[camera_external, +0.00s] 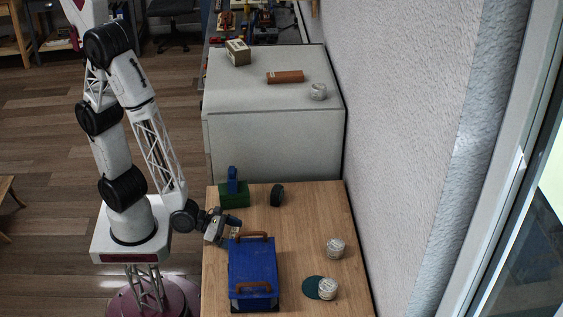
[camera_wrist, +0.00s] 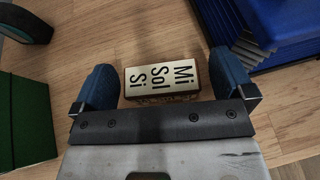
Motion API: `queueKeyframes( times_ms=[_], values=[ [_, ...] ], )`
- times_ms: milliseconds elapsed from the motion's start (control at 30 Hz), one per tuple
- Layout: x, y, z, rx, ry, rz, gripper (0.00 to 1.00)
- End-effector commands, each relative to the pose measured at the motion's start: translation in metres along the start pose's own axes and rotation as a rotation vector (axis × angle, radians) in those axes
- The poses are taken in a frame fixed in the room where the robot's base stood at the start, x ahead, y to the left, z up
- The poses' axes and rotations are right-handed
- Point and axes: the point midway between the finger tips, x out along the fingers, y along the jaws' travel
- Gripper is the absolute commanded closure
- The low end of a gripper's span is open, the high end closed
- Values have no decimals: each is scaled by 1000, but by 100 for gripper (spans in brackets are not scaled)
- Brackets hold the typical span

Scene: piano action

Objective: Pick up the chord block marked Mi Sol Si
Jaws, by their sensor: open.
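The chord block (camera_wrist: 161,80) marked Mi Sol Si shows in the wrist view as a pale gold block with black letters and dark sides. It lies on the wooden table between my two blue fingers. My gripper (camera_wrist: 165,84) is open around it, with a gap at each side; I cannot tell the height between fingers and table. In the external view my gripper (camera_external: 230,222) is low over the table, just left of the blue case's back end. The block cannot be made out clearly there.
A blue case (camera_external: 252,268) with brown handles stands close to my gripper; it also shows in the wrist view (camera_wrist: 265,30). A green box (camera_external: 234,196) and a black wheel (camera_external: 277,195) stand behind. Pale round things (camera_external: 335,248) are at right. A white cabinet (camera_external: 270,135) adjoins the table.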

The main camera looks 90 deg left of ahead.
Motion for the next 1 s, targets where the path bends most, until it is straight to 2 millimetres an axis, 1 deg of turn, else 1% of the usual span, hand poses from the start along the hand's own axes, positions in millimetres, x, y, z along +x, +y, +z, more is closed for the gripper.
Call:
queueKeyframes(
  times_ms=[133,633,667,900,967,1000],
  values=[
    [3,0,0,0,0,0,0],
    [3,0,0,0,0,0,0],
    [3,0,0,0,0,0,2],
    [3,0,0,0,0,0,38],
    [3,0,0,0,0,0,48],
    [3,0,0,0,0,0,50]
  ],
)
